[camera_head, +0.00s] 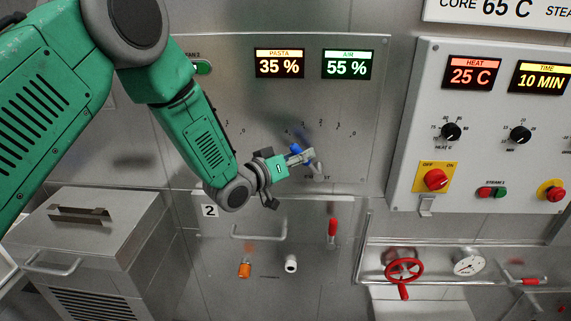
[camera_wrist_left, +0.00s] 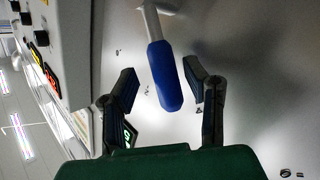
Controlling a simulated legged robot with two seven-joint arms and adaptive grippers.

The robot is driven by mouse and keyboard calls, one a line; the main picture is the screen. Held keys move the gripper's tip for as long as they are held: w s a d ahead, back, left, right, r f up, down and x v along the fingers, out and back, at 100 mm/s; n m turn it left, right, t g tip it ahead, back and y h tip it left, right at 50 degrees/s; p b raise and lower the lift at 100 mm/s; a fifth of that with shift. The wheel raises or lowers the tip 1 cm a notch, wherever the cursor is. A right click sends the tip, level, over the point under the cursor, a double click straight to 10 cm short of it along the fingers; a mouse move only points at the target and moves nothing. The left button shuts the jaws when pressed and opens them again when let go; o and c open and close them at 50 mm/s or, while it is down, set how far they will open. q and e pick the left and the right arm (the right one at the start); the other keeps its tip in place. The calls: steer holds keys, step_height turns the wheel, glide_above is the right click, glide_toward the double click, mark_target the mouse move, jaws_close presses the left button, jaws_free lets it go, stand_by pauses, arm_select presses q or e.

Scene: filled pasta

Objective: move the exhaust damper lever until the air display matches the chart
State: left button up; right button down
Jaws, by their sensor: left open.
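The air display (camera_head: 347,64) reads 55 % in green on the upright panel. The exhaust damper lever (camera_head: 296,149) has a blue handle and a pale metal shaft. My left gripper (camera_head: 291,167) is at it, partly covering the lever and its scale. In the left wrist view the blue handle (camera_wrist_left: 165,78) lies between the two spread fingers of my left gripper (camera_wrist_left: 161,82), with gaps visible on both sides. The gripper is open. A white sign (camera_head: 500,12) at the top right reads CORE 65 C and is cut off; I cannot tell whether it is the chart.
A pasta display (camera_head: 279,63) reads 35 %. A control box (camera_head: 410,120) with HEAT and TIME displays, knobs and switches juts out at right. Below are a red-handled lever (camera_head: 332,228), a red valve wheel (camera_head: 404,268) and a gauge (camera_head: 468,262). A metal cabinet (camera_head: 125,215) stands at lower left.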

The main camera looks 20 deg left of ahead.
arm_select(q)
steer(key=v, duration=1)
steer(key=shift+s, duration=0.2)
steer(key=shift+f, duration=0.1)
